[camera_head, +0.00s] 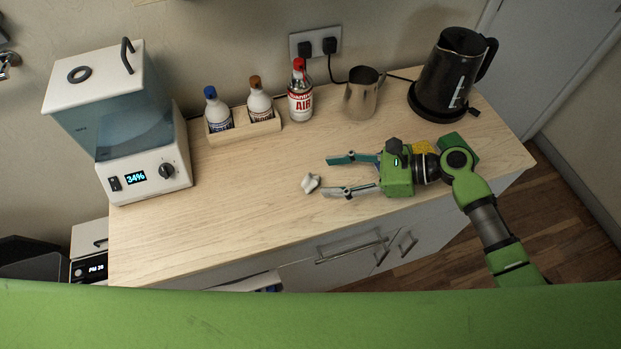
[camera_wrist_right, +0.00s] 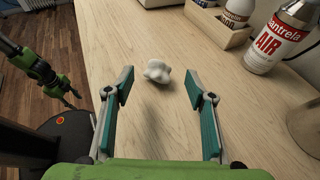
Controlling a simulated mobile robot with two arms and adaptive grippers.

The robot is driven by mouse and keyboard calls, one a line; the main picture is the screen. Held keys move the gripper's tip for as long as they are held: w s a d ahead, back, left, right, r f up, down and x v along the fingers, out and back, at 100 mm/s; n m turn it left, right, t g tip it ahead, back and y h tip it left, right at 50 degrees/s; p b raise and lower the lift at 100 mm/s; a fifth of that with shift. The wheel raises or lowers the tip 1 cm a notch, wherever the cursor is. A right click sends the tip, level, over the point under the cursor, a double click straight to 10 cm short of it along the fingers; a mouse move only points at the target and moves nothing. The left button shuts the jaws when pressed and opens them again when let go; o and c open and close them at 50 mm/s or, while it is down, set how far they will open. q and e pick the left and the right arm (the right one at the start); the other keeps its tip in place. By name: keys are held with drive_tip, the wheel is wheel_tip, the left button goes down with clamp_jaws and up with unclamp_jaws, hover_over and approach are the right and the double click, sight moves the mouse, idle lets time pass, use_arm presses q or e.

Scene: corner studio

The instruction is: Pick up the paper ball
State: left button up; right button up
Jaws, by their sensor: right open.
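The paper ball (camera_head: 311,183) is a small white crumpled lump on the wooden counter, left of my right gripper in the head view. My right gripper (camera_head: 336,175) is open, reaching in from the right with its fingers low over the counter. In the right wrist view the paper ball (camera_wrist_right: 157,71) lies just beyond the tips of the open right gripper (camera_wrist_right: 160,83), roughly centred between the two fingers. Nothing is held. My left gripper is not in the head view.
A wooden tray (camera_head: 243,133) with two bottles, an air can (camera_head: 300,92), a metal pitcher (camera_head: 362,97) and a black kettle (camera_head: 447,75) stand along the back. A white dispenser (camera_head: 148,180) stands at the left. The counter left of the ball is clear.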

sight(315, 179)
drive_tip(key=shift+w+a+f, duration=0.1)
drive_tip(key=shift+a+f, duration=0.05)
drive_tip(key=shift+a, duration=0.6)
drive_tip(key=x, duration=0.2)
drive_tip(key=p+x, duration=0.1)
drive_tip(key=x, duration=0.1)
drive_tip(key=shift+f+p, duration=0.3)
drive_tip(key=shift+f, duration=0.1)
drive_tip(key=shift+a+f, duration=0.2)
drive_tip(key=shift+a, duration=0.15)
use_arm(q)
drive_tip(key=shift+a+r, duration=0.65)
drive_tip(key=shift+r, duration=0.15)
use_arm(e)
drive_tip(key=shift+d, duration=0.1)
drive_tip(key=c, duration=0.8)
